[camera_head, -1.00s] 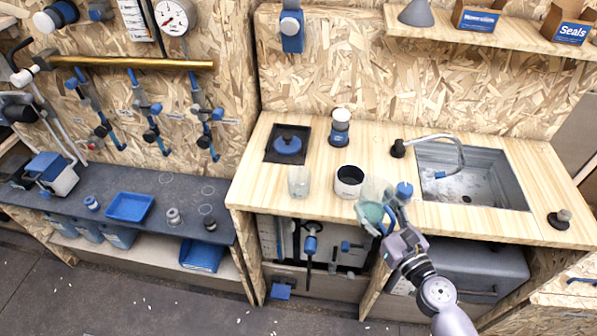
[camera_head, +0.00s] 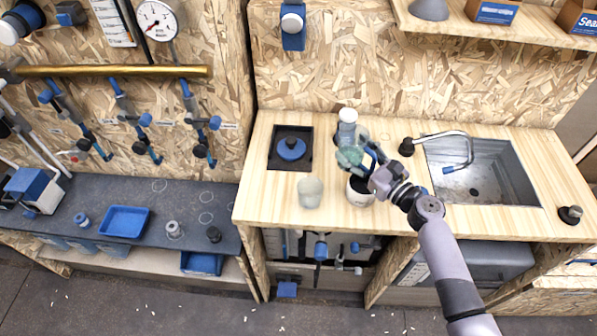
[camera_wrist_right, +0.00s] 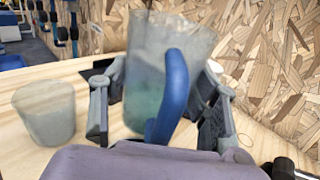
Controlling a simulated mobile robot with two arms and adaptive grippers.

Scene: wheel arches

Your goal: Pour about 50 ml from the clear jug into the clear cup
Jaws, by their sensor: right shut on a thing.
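The clear jug (camera_head: 352,158) with greenish liquid low inside is in my right gripper (camera_head: 372,168), raised above the wooden counter. The right wrist view shows the jug (camera_wrist_right: 150,60) and its blue handle between the fingers (camera_wrist_right: 160,112), which are shut on it. The jug looks near upright, perhaps slightly tilted. The clear cup (camera_head: 310,192) stands upright on the counter, left of and nearer the front than the jug. The cup (camera_wrist_right: 46,112) is also left of the jug in the wrist view, apart from it. Whether the cup holds liquid is unclear. My left gripper is not in view.
A white pot with a dark inside (camera_head: 360,192) stands beside the cup, partly below my gripper. A white-topped bottle (camera_head: 346,122) is behind the jug. A blue-knobbed burner plate (camera_head: 291,148) is at back left, a sink (camera_head: 485,176) at right.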

